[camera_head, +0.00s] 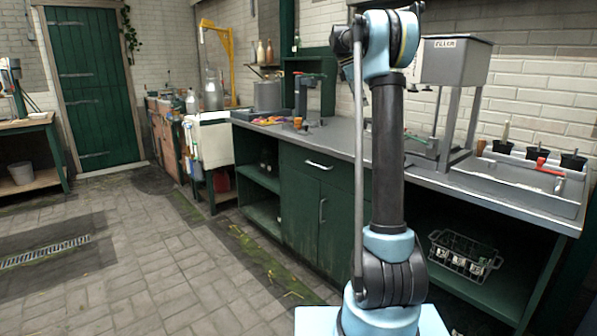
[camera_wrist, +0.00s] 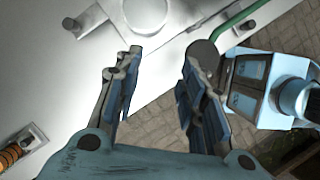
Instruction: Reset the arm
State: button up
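My arm stands upright in the middle of the head view, in front of the green counter (camera_head: 310,160). My gripper cannot be made out in the head view. In the wrist view my gripper (camera_wrist: 165,62) has its two fingers spread wide apart, with nothing between them. Below the fingers is a pale grey metal surface (camera_wrist: 60,60) with a round fitting (camera_wrist: 148,12) just beyond the fingertips. A green curved rod (camera_wrist: 240,20) lies close beyond the right finger. I cannot tell how far the fingertips are from the metal surface.
The filler machine (camera_head: 455,62) stands on the counter right of my arm. A sink tray with black pots (camera_head: 572,160) is at the right end. A wire bottle crate (camera_head: 465,255) sits on the lower shelf. The paved floor (camera_head: 130,250) at left is open.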

jog(key=s+a+f+m+y, duration=0.1)
jog(key=s+f+m, duration=0.2)
jog(key=s, duration=0.7)
jog(key=s+f+m+t, duration=0.1)
jog(key=s+f+m, duration=0.25)
jog(key=s, duration=0.55)
jog(key=s+a+f+m+y, duration=0.15)
jog(key=s+f, duration=0.25)
jog(key=s, duration=0.6)
jog(key=s+a+f+m+t+y, duration=0.1)
jog(key=s+f+m, duration=0.7)
jog(key=s+f, duration=1.4)
jog(key=a+f+y, duration=0.1)
jog(key=a, duration=0.1)
jog(key=shift+s+a+f+m+t, duration=0.2)
jog(key=shift+a+f+m+t, duration=0.1)
jog(key=shift+w+f, duration=0.2)
jog(key=shift+w, duration=0.25)
